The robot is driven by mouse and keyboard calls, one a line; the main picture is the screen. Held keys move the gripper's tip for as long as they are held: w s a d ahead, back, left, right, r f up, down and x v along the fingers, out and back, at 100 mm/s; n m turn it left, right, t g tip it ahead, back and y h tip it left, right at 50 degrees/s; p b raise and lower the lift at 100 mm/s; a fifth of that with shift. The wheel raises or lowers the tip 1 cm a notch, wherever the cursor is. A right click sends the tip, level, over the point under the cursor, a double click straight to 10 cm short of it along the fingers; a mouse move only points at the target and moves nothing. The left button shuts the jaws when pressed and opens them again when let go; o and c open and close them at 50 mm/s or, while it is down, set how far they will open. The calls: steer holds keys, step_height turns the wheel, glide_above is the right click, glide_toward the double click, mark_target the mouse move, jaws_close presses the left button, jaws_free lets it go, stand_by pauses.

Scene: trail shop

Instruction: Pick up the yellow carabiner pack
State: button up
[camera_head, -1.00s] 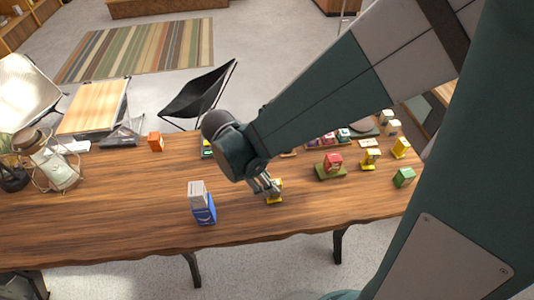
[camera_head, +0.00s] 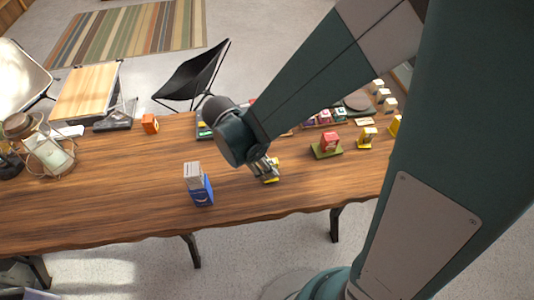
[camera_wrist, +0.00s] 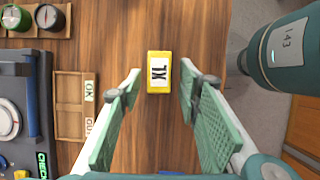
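A small yellow pack (camera_wrist: 153,88) with a white label that seems to read "XL" lies on the wooden table, centred between my fingers in the wrist view. In the head view this yellow pack (camera_head: 275,179) is partly hidden by my gripper (camera_head: 267,169). My gripper (camera_wrist: 160,76) is open, with green-padded fingers on either side of the pack and gaps on both sides. Whether the fingertips reach down beside it is unclear. Other yellow packs (camera_head: 367,138) stand farther right in the head view. I cannot read "carabiner" on any of them.
A blue and white box (camera_head: 199,188) stands left of my gripper. A red item on a green base (camera_head: 327,146) stands to the right. A wooden tray (camera_wrist: 70,105) lies left in the wrist view. A lantern (camera_head: 48,152) is at the table's left; the table between is mostly clear.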

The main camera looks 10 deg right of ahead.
steer(key=shift+b+x, duration=0.65)
steer(key=shift+x, duration=1.75)
steer(key=c, duration=0.9)
